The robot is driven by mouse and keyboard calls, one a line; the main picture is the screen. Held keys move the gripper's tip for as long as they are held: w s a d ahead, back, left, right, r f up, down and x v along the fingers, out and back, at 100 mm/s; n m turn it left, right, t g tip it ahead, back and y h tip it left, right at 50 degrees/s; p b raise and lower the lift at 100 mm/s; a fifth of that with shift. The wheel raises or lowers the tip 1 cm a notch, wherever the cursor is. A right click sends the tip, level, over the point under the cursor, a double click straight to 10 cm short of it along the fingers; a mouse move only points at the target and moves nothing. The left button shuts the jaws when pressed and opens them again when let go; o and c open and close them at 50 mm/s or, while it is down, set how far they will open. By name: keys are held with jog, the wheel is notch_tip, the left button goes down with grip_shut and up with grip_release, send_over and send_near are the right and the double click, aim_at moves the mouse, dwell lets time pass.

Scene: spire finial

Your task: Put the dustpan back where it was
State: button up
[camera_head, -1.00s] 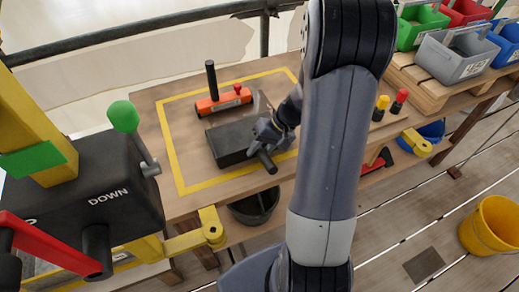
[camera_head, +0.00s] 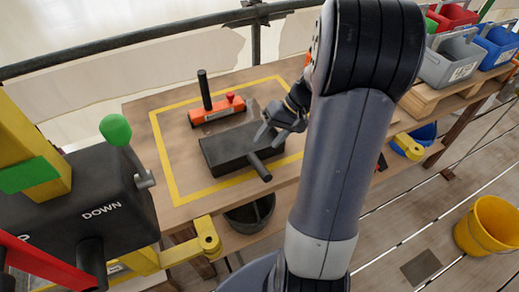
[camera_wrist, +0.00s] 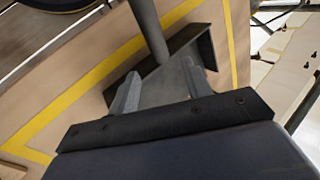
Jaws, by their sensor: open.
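The dustpan (camera_head: 228,150) is a dark grey, flat pan with a short round handle pointing toward the front right. It lies on the wooden table inside the yellow outline (camera_head: 174,178). My gripper (camera_head: 267,128) is open and empty beside the dustpan's right end, behind the handle. In the wrist view the two fingers (camera_wrist: 160,90) are apart, and the dustpan (camera_wrist: 165,82) with its handle lies beyond and between them. Exact clearance to the handle cannot be told.
An orange tool (camera_head: 215,110) with an upright black handle and red knob stands behind the dustpan. A black lever box (camera_head: 95,195) is at left. A dark bucket (camera_head: 250,214) hangs below the table's front edge. A rail (camera_head: 170,38) runs along the back.

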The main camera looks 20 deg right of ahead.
aim_at(252, 156)
jog(key=shift+v, duration=1.55)
jog(key=x, duration=1.3)
jog(key=shift+d, duration=0.15)
notch_tip(252, 156, up, 2)
jog(key=shift+d+r, duration=0.1)
jog(key=shift+r, duration=0.5)
jog(key=shift+r, duration=0.15)
